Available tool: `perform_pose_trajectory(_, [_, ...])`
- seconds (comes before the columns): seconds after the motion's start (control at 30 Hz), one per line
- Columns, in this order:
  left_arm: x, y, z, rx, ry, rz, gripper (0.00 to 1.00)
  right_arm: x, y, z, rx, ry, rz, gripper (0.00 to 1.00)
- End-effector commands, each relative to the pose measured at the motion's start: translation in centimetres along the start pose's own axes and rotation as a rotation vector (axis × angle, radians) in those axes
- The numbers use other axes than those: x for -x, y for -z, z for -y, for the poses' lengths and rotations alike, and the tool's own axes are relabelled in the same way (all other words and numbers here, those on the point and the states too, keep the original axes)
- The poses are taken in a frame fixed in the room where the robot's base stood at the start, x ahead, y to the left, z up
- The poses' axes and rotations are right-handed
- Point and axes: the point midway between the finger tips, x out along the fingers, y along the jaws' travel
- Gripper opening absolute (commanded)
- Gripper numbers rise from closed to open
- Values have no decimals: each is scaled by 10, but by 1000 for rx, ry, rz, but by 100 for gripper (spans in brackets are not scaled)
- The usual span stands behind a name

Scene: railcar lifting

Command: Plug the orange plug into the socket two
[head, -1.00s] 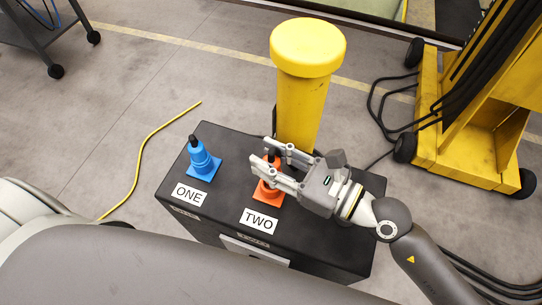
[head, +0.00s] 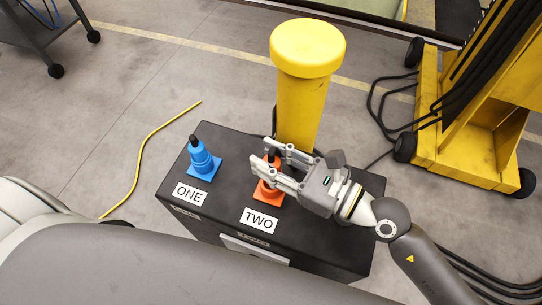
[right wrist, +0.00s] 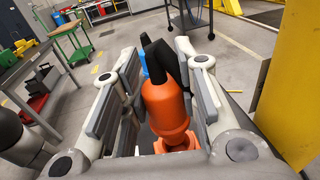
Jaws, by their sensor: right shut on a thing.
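The orange plug (right wrist: 166,103) is between the fingers of my right gripper (head: 266,167), which is shut on it. In the head view the fingers hide much of the plug. An orange base (head: 268,195) marked by the label TWO (head: 259,220) is directly below, on top of the black box (head: 222,231). The plug looks upright and in line with this socket; I cannot tell how deeply it sits in it. A blue plug (head: 201,158) stands in the blue socket beside the label ONE (head: 188,194). My left gripper is not in view.
A yellow post (head: 298,105) stands close behind the box and my right gripper. A yellow wheeled machine (head: 460,145) with black cables is at the right. A yellow cable (head: 139,160) lies on the floor at the left. A dark cart (head: 50,30) stands at upper left.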

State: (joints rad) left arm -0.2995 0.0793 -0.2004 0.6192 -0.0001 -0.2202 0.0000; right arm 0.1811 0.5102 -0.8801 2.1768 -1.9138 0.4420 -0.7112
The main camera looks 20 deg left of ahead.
Motion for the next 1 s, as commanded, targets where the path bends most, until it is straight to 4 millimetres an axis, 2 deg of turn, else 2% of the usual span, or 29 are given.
perform_pose_trajectory(0.67, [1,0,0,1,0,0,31,0,0,0,1,0,2,3])
perform_pose_trajectory(1.0, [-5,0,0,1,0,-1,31,0,7,0,1,0,2,3])
